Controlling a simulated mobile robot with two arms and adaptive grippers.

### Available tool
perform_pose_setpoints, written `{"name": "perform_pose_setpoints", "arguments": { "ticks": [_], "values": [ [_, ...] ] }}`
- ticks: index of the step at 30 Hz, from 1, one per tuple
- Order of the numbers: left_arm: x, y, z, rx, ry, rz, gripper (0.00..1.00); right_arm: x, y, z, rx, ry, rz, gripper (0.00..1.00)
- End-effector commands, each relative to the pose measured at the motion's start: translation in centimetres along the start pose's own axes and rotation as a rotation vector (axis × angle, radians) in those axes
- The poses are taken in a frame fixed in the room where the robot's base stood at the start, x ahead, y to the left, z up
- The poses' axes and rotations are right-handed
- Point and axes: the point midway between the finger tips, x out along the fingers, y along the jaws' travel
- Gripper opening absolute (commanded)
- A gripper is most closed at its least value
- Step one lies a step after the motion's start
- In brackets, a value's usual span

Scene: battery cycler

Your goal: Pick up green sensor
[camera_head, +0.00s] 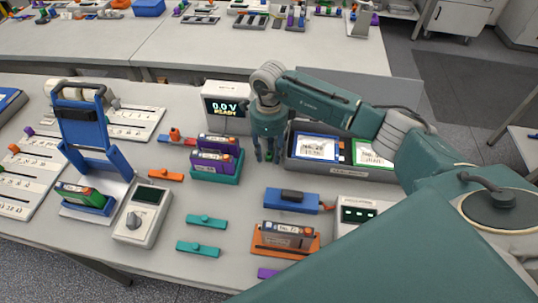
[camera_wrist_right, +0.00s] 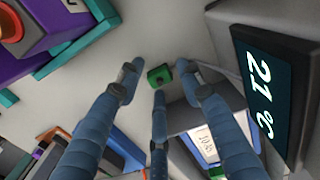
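The green sensor (camera_wrist_right: 159,76) is a small green block on the pale table top. In the wrist view it lies between the fingertips of my right gripper (camera_wrist_right: 158,80), with visible gaps at the side fingers. In the head view the right gripper (camera_head: 268,156) points down at the table, and a bit of the green sensor (camera_head: 269,154) shows among its fingers. The right gripper is open, its three fingers spread around the sensor. Whether the lower finger touches the sensor is unclear. My left gripper is not in view.
A teal holder (camera_head: 218,173) with purple batteries stands just left of the right gripper. A blue block (camera_head: 291,200) lies in front.

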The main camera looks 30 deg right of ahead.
Motion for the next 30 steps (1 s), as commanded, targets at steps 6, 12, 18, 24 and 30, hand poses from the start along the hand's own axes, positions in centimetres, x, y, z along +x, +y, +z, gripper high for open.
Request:
{"name": "perform_pose_setpoints", "arguments": {
  "ticks": [6,12,18,24,30],
  "values": [
    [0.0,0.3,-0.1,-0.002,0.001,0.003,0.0,-0.1,0.0,0.0,0.0,0.0,0.0,0.0],
    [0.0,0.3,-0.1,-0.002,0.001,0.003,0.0,-0.1,0.0,0.0,0.0,-0.001,0.0,0.0],
    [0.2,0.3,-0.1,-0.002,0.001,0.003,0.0,-0.4,-0.1,0.1,0.0,-0.002,-0.001,0.0],
    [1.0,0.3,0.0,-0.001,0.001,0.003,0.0,-2.5,-0.1,0.1,-0.001,-0.005,-0.004,0.0],
    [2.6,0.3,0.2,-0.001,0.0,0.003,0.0,-7.3,-0.2,0.2,-0.001,-0.007,-0.007,0.0]
  ]
}}
